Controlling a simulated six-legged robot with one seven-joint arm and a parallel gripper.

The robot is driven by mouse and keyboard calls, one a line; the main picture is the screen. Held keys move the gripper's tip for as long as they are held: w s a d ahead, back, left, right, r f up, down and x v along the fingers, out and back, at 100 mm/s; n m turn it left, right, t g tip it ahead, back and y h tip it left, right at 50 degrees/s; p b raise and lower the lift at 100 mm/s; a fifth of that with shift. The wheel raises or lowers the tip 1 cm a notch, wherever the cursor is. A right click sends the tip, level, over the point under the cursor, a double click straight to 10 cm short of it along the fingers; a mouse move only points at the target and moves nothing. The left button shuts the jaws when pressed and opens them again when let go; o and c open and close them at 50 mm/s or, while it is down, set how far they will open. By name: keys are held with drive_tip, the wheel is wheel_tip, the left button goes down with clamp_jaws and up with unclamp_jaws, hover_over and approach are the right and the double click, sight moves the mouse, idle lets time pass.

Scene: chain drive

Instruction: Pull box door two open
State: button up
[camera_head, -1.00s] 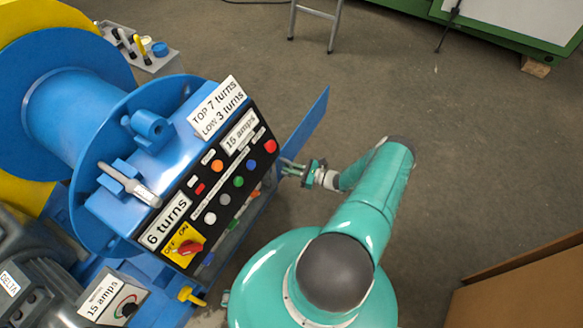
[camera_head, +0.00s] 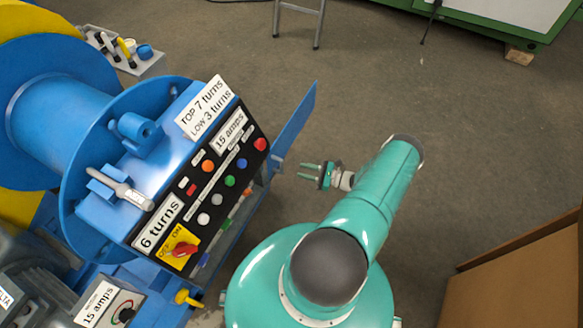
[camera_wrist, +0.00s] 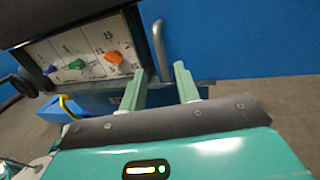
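A blue door panel (camera_head: 296,120) stands swung out from the right side of the blue control box (camera_head: 165,135) in the head view. In the wrist view the blue door (camera_wrist: 240,40) fills the back, with a grey bar handle (camera_wrist: 161,50) on it. I cannot tell from any marking whether this is door two. My gripper (camera_head: 301,171) is to the right of the box, below the door in the picture. In the wrist view my gripper (camera_wrist: 155,78) has its fingers apart, with nothing held; the handle appears beyond them.
A white panel with orange, green and blue knobs (camera_wrist: 77,64) shows left in the wrist view. A yellow hook-shaped part (camera_wrist: 68,107) is below it. A cardboard box (camera_head: 520,270) stands at right. Floor between it and my arm is clear.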

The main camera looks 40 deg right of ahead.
drive_tip(key=v, duration=0.4)
idle(0.5)
